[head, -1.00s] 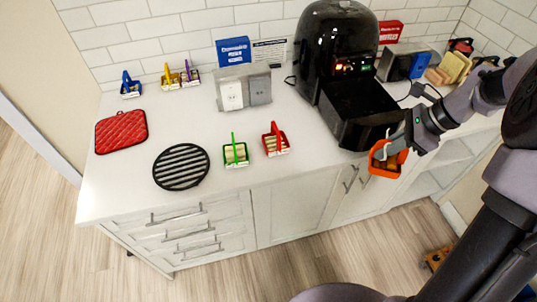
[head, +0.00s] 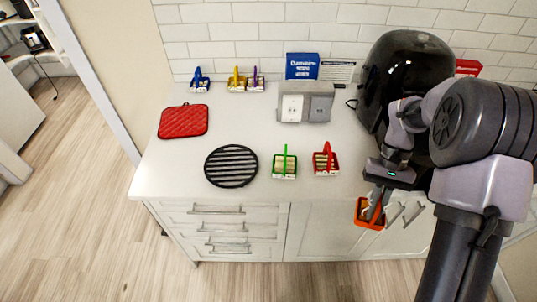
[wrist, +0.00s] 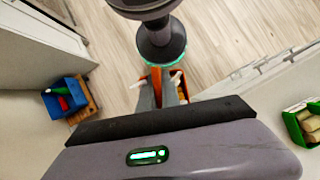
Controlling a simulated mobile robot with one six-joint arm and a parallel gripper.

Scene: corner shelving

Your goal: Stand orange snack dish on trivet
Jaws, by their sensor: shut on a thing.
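The orange snack dish (head: 369,213) hangs from my gripper (head: 378,192), in front of the counter's front edge and before the cabinet doors. My gripper is shut on it. In the wrist view the orange dish (wrist: 155,74) shows only in part, behind the fingers (wrist: 163,92). The trivet (head: 231,166) is a round black slatted disc lying flat on the counter, left of the gripper, with nothing on it.
A green basket (head: 284,167) and a red basket (head: 326,163) stand between the trivet and my gripper. A red pot holder (head: 183,121) lies behind left. A grey outlet box (head: 305,107) and the black air fryer (head: 405,75) stand at the back.

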